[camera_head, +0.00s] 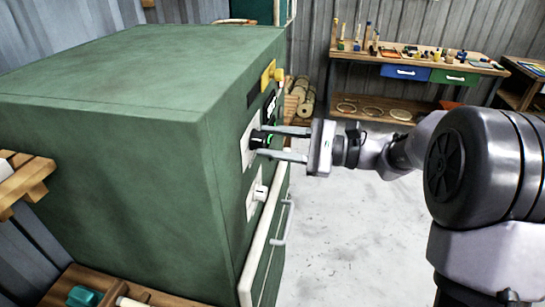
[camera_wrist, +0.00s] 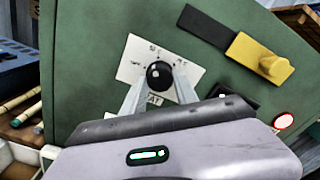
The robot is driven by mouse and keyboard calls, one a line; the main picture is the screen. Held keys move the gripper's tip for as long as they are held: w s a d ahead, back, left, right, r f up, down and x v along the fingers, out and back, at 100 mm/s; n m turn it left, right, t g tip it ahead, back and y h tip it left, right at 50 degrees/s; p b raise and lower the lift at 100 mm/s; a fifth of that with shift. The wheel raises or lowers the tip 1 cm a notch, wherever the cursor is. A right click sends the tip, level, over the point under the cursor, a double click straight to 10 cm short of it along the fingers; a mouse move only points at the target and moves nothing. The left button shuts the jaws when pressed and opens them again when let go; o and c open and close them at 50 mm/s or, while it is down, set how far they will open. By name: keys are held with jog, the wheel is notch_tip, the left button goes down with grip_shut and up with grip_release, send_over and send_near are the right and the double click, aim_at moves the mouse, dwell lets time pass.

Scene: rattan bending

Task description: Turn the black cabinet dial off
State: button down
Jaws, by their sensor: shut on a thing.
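The black dial (camera_wrist: 159,75) sits on a white label plate (camera_wrist: 133,61) on the front of the green cabinet (camera_head: 150,90). In the head view the dial (camera_head: 257,139) stands out from the cabinet face. My gripper (camera_wrist: 160,88) has its two fingers on either side of the dial and is shut on it. The gripper also shows in the head view (camera_head: 262,143), reaching in from the right. The dial's pointer mark is too small to read, and the plate's lower part is partly hidden by the fingers.
A white switch (camera_head: 257,192) and a door handle (camera_head: 285,222) are below the dial. A workbench (camera_head: 420,65) stands at the back. The floor (camera_head: 350,240) right of the cabinet is clear.

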jog(key=n+b, duration=0.1)
jog(key=b, duration=0.1)
jog(key=n+b, duration=0.3)
jog(key=b, duration=0.1)
jog(key=shift+f, duration=0.25)
jog(key=n+b, duration=0.3)
jog(key=shift+r+b, duration=0.2)
jog(key=shift+b, duration=0.1)
jog(key=shift+n, duration=0.4)
jog(key=shift+r, duration=0.1)
jog(key=c, duration=0.9)
grip_release()
jog(key=shift+c, duration=0.2)
jog(key=shift+d, duration=0.1)
jog(key=s+d+p, duration=0.1)
jog(key=d, duration=0.7)
jog(key=s+d+p, duration=0.2)
jog(key=d, duration=0.7)
jog(key=shift+s+p, duration=0.25)
jog(key=shift+p, duration=0.05)
